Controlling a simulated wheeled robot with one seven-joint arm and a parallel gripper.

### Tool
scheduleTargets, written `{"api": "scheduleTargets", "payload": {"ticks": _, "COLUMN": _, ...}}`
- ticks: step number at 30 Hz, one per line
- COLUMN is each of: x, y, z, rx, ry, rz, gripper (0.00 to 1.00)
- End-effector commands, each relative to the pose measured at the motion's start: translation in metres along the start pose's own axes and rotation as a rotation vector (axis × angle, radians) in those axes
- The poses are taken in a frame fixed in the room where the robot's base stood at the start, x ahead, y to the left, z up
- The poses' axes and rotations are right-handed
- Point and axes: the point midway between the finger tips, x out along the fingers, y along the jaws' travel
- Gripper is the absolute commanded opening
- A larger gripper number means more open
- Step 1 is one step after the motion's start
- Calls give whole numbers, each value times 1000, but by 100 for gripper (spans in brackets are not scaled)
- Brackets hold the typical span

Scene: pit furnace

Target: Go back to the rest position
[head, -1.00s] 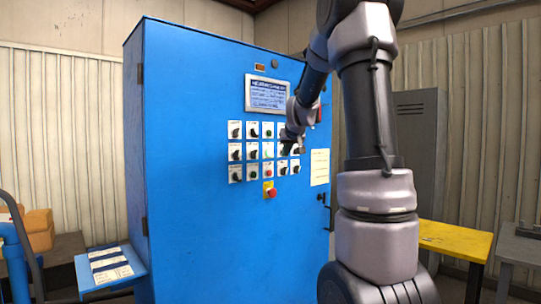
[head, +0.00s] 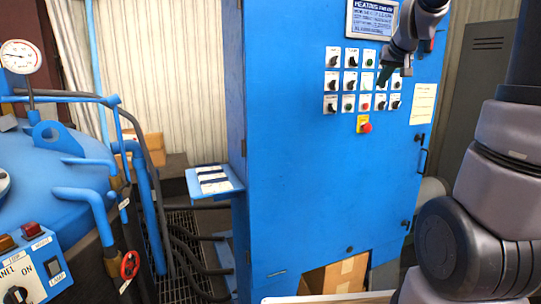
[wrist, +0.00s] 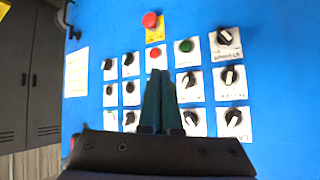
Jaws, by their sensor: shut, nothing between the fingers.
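My gripper (head: 384,78) is in front of the upper part of a blue control cabinet (head: 310,190), close to its panel of knobs and buttons. In the wrist view my gripper (wrist: 160,90) has its two dark fingers together, with nothing between them. The fingers hide part of the middle column of the panel. A red emergency button on a yellow plate (head: 364,125) sits below the knob rows; the wrist view shows it at the top (wrist: 151,22). I cannot tell whether the fingertips touch the panel.
A blue round vessel (head: 50,170) with pipes, a pressure gauge (head: 20,57) and a red valve wheel (head: 129,265) stands at the left. A small blue shelf with cards (head: 214,182) juts from the cabinet's left side. Hoses lie on the grated floor. A cardboard box (head: 345,275) shows low at the cabinet.

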Motion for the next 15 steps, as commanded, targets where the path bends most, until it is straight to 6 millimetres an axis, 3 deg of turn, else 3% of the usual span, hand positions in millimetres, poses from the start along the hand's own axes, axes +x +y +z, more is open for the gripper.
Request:
{"api": "scheduleTargets", "payload": {"ticks": 1, "x": -27, "y": -16, "z": 17, "rx": 24, "ry": -19, "rz": -33, "gripper": 0}}
{"api": "scheduleTargets", "payload": {"ticks": 6, "x": -100, "y": -54, "z": 89, "rx": 109, "ry": -126, "rz": -109, "gripper": 0}}
{"api": "scheduleTargets", "payload": {"ticks": 10, "x": -145, "y": -70, "z": 149, "rx": 163, "ry": -208, "rz": -135, "gripper": 0}}
{"api": "scheduleTargets", "payload": {"ticks": 15, "x": -180, "y": -77, "z": 208, "rx": 212, "ry": -285, "rz": -136, "gripper": 0}}
